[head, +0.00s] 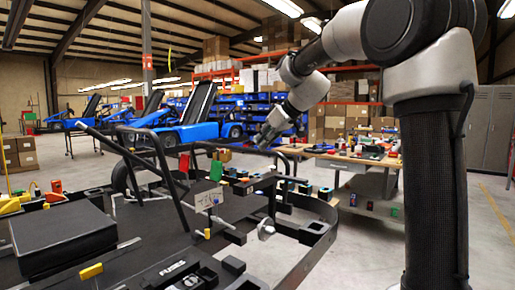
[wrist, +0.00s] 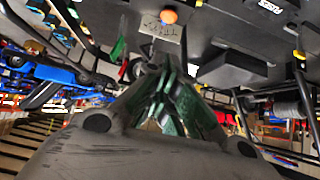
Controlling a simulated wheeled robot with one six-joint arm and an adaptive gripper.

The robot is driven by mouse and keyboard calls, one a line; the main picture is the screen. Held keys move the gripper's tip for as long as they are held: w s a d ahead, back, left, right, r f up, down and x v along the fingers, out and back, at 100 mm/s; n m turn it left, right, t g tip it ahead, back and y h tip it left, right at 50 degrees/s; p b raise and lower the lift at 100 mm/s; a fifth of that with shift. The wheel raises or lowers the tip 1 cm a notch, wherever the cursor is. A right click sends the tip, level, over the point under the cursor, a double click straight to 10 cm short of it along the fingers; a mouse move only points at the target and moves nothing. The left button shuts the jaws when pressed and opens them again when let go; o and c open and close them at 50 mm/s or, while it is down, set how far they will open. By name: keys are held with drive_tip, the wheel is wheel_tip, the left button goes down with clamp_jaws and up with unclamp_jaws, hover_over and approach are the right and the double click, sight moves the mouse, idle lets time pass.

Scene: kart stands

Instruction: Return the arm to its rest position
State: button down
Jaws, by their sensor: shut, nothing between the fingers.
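My gripper (head: 272,132) hangs at the end of my raised, bent arm, in the middle of the head view. It appears above the far side of the black kart frame (head: 165,170), apart from it. In the wrist view my gripper's greenish fingers (wrist: 172,75) are together with nothing held between them. My arm comes from the column at the right, with its elbow high near the top edge.
Blue karts (head: 200,132) stand behind at left, grey lockers (head: 490,125) at right. Open floor shows between kart and bench.

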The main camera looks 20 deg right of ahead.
idle(0.5)
drive_tip(key=s+d+f+m+g+h, duration=0.1)
drive_tip(key=s+d+f+m+g, duration=0.2)
drive_tip(key=s+f, duration=0.35)
drive_tip(key=s+d+f+m+h, duration=0.1)
drive_tip(key=s+d+f, duration=0.1)
drive_tip(key=s, duration=0.8)
drive_tip(key=s+d+f+m+h, duration=0.1)
drive_tip(key=s+d+f, duration=0.2)
drive_tip(key=s, duration=0.8)
drive_tip(key=s+d+f+m+h, duration=0.2)
drive_tip(key=s, duration=0.8)
drive_tip(key=shift+s+d+f, duration=0.2)
drive_tip(key=shift+f, duration=0.1)
